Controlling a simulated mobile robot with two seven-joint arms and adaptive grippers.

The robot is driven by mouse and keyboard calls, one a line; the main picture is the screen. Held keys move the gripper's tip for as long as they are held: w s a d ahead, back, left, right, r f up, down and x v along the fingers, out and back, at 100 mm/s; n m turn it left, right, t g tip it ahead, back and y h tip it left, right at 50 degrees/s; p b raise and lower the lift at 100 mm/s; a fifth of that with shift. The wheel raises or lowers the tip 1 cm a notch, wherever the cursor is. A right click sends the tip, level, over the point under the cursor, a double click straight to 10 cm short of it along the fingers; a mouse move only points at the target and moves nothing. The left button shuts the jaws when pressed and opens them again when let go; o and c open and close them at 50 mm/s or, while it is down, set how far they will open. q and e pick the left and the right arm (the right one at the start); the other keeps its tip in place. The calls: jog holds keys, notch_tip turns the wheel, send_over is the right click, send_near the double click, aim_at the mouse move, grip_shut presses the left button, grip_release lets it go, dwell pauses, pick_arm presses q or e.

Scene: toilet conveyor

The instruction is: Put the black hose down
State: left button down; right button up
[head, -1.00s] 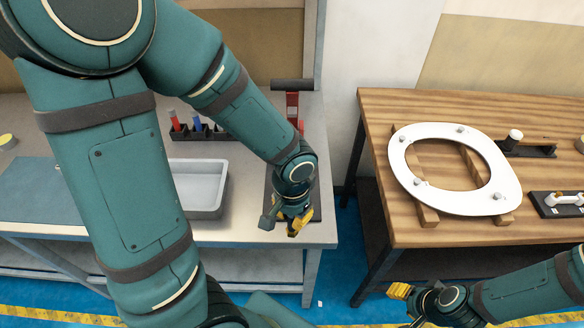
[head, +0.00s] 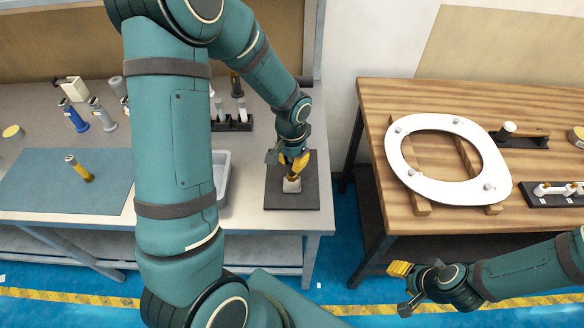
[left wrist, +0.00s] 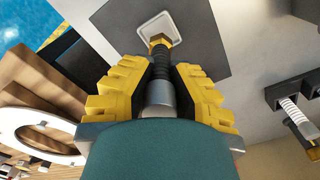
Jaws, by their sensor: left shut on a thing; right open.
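My left gripper (head: 291,164) is over the dark square mat (head: 310,197) at the right end of the grey table. In the left wrist view, its yellow fingers are shut on the black hose (left wrist: 160,96), which shows a silver collar and a brass nut. The hose's far end points at a small white square fixture (left wrist: 147,30) on the mat, which also shows in the head view (head: 291,186). I cannot tell whether they touch. My right gripper (head: 402,287) is open and empty, in front of the wooden table.
A brass-coloured fitting (head: 79,169) lies on the blue mat (head: 40,185). The wooden table (head: 375,110) holds a white toilet seat (head: 393,155).

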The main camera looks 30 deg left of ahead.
aim_at(292, 175)
pick_arm(q)
notch_tip(292, 175, down, 4)
jog(key=shift+s+r, duration=0.1)
jog(key=shift+r, duration=0.15)
jog(key=c, duration=1)
grip_release()
jog(key=shift+r, duration=0.1)
jog(key=shift+r, duration=0.3)
notch_tip(292, 175, up, 11)
jog(key=shift+r+p, duration=0.2)
jog(key=shift+p, duration=0.4)
